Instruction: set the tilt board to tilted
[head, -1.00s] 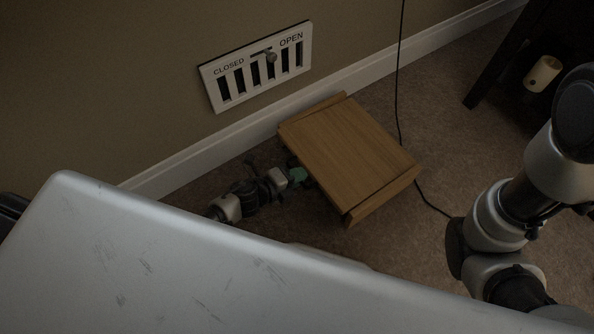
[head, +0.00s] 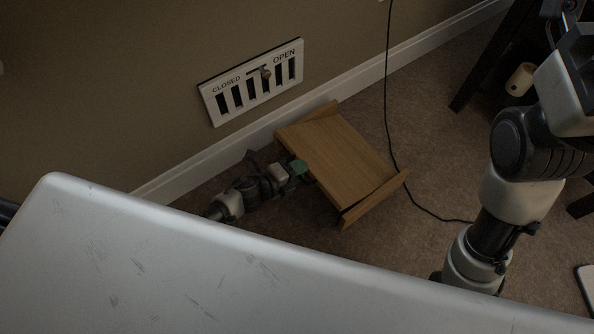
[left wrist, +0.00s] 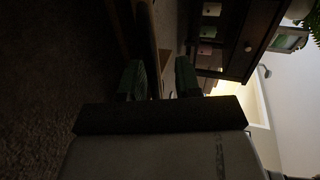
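The tilt board (head: 345,160), a wooden board with a raised lip at its far and near ends, stands low by the wall. Its exact slope is hard to judge from above. My left gripper (head: 303,169), with green fingertips, is at the board's left edge. In the left wrist view my left gripper (left wrist: 160,80) has its fingers apart, with a dim wooden edge (left wrist: 145,35) running between them. A gap shows beside that edge; contact is unclear. My right arm is at the right, and its gripper is out of view.
A wall vent (head: 252,82) marked CLOSED and OPEN is above the board. A dark cable (head: 388,110) runs down the wall and across the carpet to the right. A scuffed pale surface (head: 200,270) fills the foreground. Dark furniture (head: 490,55) stands at the upper right.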

